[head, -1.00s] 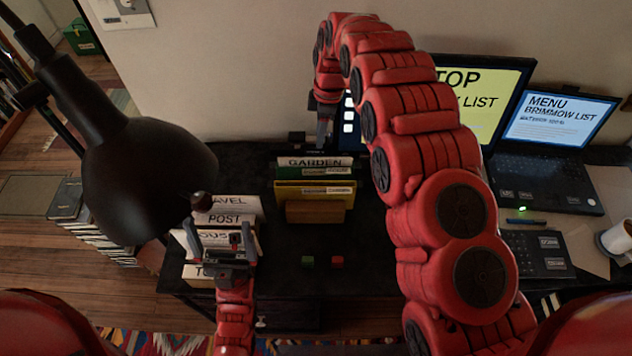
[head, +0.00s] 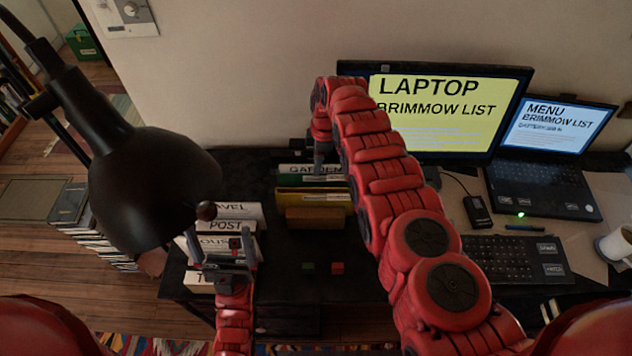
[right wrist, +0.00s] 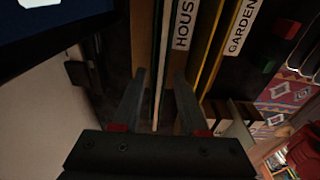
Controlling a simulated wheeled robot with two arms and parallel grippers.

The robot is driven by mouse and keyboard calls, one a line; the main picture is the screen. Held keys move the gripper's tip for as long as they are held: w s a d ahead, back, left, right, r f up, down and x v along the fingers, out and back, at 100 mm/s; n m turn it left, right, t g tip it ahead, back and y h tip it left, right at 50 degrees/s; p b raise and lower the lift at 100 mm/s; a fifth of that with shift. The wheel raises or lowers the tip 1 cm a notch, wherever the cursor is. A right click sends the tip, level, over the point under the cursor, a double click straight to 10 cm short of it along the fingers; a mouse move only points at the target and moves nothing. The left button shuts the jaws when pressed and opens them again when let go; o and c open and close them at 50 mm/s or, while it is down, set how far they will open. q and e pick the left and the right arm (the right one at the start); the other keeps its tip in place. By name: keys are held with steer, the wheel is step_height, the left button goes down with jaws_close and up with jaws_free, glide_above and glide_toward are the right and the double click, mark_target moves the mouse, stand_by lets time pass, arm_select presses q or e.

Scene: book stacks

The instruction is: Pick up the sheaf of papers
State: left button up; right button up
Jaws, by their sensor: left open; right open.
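I cannot single out a sheaf of papers for certain. A thin pale upright edge (right wrist: 158,80) shows between the fingers in the right wrist view and may be paper. Beside it stand files labelled HOUSE (right wrist: 183,30) and GARDEN (right wrist: 241,28). My left gripper (head: 222,250) is open over labelled files at left.
A black desk lamp (head: 150,185) stands at left. A monitor (head: 450,110), a laptop (head: 545,170), a keyboard (head: 505,260) and a mug (head: 615,245) fill the right. Small green (head: 308,267) and red (head: 337,268) cubes lie in front of the rack.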

steer(key=shift+f, duration=0.5)
stand_by(0.3)
jaws_close()
stand_by(1.5)
